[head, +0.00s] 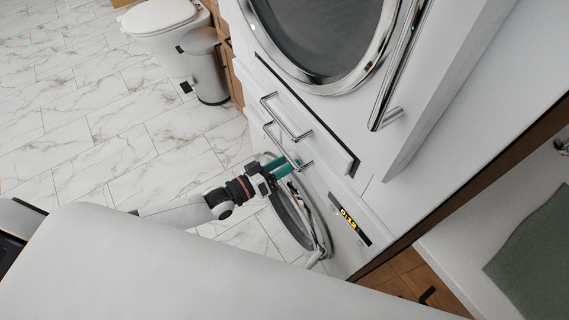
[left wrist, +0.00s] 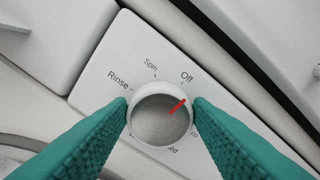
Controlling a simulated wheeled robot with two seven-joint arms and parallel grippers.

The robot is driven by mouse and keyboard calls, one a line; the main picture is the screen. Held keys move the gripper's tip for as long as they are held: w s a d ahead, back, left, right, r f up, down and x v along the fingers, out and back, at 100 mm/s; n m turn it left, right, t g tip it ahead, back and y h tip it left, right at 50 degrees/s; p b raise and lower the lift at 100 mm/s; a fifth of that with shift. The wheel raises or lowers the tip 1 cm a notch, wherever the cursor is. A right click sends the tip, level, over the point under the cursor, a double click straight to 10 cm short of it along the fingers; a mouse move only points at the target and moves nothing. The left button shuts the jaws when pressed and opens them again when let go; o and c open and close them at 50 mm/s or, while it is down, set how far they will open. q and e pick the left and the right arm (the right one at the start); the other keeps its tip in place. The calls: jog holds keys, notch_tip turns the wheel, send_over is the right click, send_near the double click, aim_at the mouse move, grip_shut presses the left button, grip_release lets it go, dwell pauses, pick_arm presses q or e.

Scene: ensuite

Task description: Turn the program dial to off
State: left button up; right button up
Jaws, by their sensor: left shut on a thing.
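The program dial (left wrist: 160,122) is a round grey knob on a white panel in the left wrist view. Its red pointer mark (left wrist: 178,105) points up and right, a little clockwise of the "Off" label (left wrist: 187,76). "Spin" and "Rinse" are printed to the left of "Off"; labels at the lower right are partly hidden. My left gripper (left wrist: 160,112) has its teal fingers on both sides of the dial, shut on it. In the head view my left gripper (head: 284,167) is at the lower washer's front (head: 345,205), and the dial is hidden there. My right gripper is not in view.
A round glass door (head: 292,218) and a lit display (head: 354,227) are on the lower machine. Bar handles (head: 286,118) and another machine with a large round door (head: 325,35) are beyond the gripper. A toilet (head: 165,30) and bin (head: 205,65) stand far off. The marble floor (head: 90,110) is clear.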

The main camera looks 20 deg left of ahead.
pick_arm(q)
jog(key=shift+n, duration=0.6)
jog(key=o, duration=1)
jog(key=v, duration=1.2)
jog(key=shift+a+b, duration=0.1)
jog(key=shift+b, duration=0.25)
